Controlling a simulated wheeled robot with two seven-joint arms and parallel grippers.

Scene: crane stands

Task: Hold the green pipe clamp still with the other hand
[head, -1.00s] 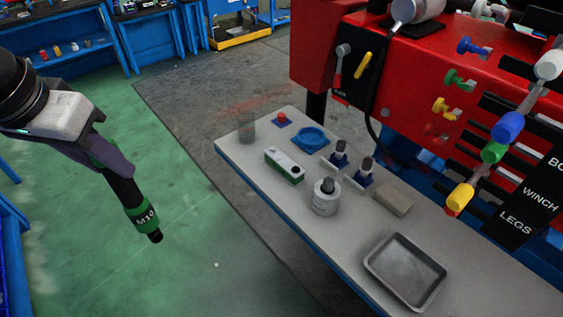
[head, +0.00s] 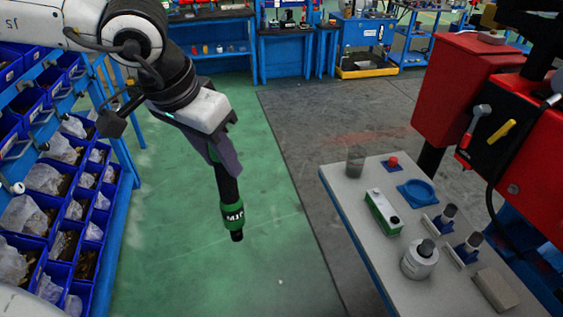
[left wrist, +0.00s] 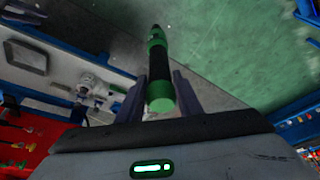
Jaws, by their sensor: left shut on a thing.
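My left gripper (head: 226,160) is shut on a black cylindrical tool (head: 229,192) with a green band near its lower end. It holds the tool pointing down in the air, left of the grey bench. In the left wrist view, the tool (left wrist: 159,72) lies between the two dark fingers, its round green end nearest the camera. The lettering on the band starts with M1. I cannot pick out a separate green pipe clamp in these frames. My right gripper is not in view.
The grey bench (head: 348,208) holds a green-and-white box (head: 383,213), a blue ring dish (head: 417,192), a metal cylinder (head: 419,262) and small posts. Blue bins (head: 22,240) line the left. A red machine (head: 455,95) stands at right. Green floor between is clear.

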